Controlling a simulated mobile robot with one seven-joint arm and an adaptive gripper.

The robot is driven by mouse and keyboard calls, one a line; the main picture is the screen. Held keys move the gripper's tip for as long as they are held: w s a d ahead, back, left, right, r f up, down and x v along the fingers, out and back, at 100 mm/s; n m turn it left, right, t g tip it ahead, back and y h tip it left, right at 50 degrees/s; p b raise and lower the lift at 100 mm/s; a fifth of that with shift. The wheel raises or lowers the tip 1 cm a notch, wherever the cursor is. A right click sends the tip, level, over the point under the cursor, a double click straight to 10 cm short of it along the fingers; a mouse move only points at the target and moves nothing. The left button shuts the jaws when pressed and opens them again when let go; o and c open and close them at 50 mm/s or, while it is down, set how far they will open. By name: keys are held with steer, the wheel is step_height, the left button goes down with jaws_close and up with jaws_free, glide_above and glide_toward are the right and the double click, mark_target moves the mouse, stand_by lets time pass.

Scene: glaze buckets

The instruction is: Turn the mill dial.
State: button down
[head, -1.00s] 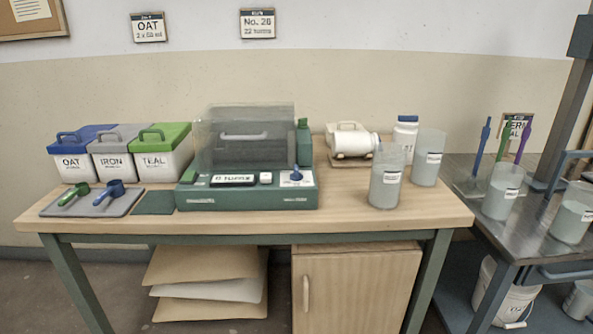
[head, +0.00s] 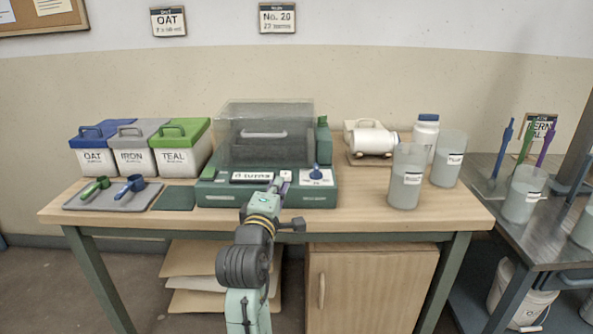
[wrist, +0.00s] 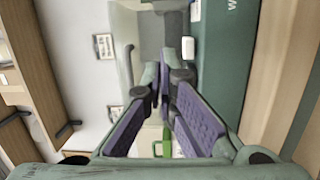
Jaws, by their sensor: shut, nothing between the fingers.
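The mill (head: 215,190) is a green machine with a clear cover (head: 264,125), standing on the wooden table. Its dial (head: 317,172) is a blue knob on a white plate at the front right of the panel. My gripper (head: 281,183) is shut and empty, at the front of the panel, to the left of the dial and apart from it in the picture. In the wrist view the purple-padded fingers meet at their tips (wrist: 158,78), near a white button (wrist: 188,48) on the green panel. I cannot make out the dial in the wrist view.
A display (head: 251,177) sits left of my gripper. Lidded bins (head: 92,160) and a scoop tray (head: 112,199) stand left. Clear buckets (head: 406,180), a white jar (head: 425,128) and a white roller-like device (head: 372,140) stand right. A metal bench (head: 490,175) adjoins on the right.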

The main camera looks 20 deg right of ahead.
mark_target(317, 170)
steer(key=shift+g+h, duration=0.4)
steer(key=shift+g, duration=0.2)
steer(key=w+d, duration=0.2)
steer(key=w+d+f+p, duration=0.1)
steer(key=w+d, duration=0.2)
steer(key=w+d+p, duration=0.1)
steer(key=w+d, duration=0.2)
steer(key=shift+f, duration=0.3)
steer(key=shift+d+r, duration=0.1)
steer(key=shift+s+d+n+y+p, duration=0.15)
steer(key=shift+n+y+p, duration=0.15)
steer(key=shift+y+p, duration=0.15)
steer(key=shift+s+d+n+t+y+p, duration=0.15)
steer(key=shift+d+n+t+y+p, duration=0.15)
steer(key=shift+t+y+p, duration=0.1)
steer(key=shift+s+d+n+t+y+p, duration=0.15)
steer(key=shift+n+t+y+p, duration=0.2)
steer(key=shift+y, duration=0.2)
steer(key=shift+s+d+n+y, duration=0.2)
steer(key=shift+n+y, duration=0.35)
steer(key=shift+y, duration=0.25)
steer(key=shift+s+d+f+b, duration=0.2)
steer(key=shift+s+d+b, duration=0.15)
steer(key=shift+d+b, duration=0.05)
steer(key=shift+s+d+r+b, duration=0.1)
steer(key=shift+s+d+b, duration=0.1)
steer(key=shift+d+b, duration=0.35)
